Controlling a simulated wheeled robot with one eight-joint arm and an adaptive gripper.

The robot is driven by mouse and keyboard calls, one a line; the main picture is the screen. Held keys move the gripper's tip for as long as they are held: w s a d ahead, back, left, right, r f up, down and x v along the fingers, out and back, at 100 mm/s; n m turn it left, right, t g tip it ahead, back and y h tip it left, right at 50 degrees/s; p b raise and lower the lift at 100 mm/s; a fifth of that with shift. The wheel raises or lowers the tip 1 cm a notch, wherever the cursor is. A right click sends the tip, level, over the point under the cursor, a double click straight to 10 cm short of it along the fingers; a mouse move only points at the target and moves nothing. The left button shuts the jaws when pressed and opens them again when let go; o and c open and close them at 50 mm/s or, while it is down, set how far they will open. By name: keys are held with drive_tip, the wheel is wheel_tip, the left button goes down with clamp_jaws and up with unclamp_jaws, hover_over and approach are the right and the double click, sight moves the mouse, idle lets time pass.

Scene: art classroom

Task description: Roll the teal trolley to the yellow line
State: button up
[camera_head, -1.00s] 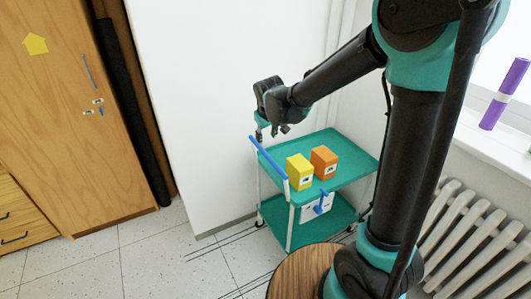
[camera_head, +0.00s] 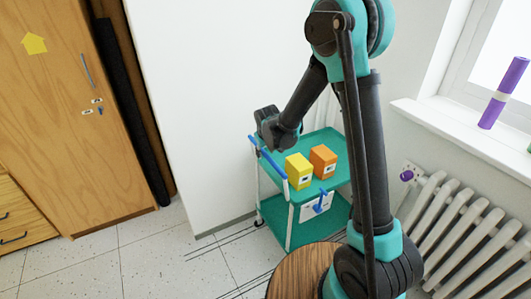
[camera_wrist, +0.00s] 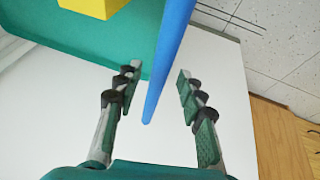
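The teal trolley (camera_head: 325,140) stands against the white wall in the head view, with two shelves and a blue handle bar (camera_head: 268,160) on its left side. My gripper (camera_head: 273,143) is low at the handle's far end. In the wrist view the handle (camera_wrist: 165,70) runs between the two spread fingers of my gripper (camera_wrist: 157,78); gaps show on both sides. The trolley's teal top (camera_wrist: 60,45) shows at upper left. A yellow box (camera_head: 299,171) and an orange box (camera_head: 323,161) stand on the top shelf. No yellow line shows on the floor.
A wooden cabinet (camera_head: 75,140) with a dark roll (camera_head: 132,115) beside it stands at left. A white radiator (camera_head: 465,240) is at right under the window sill. A round wooden top (camera_head: 297,272) is in front. Pale tiled floor (camera_head: 150,255) with dark lines is clear at left.

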drive_tip(key=shift+w+f, duration=0.1)
drive_tip(key=shift+f, duration=0.15)
drive_tip(key=shift+c, duration=0.6)
clamp_jaws()
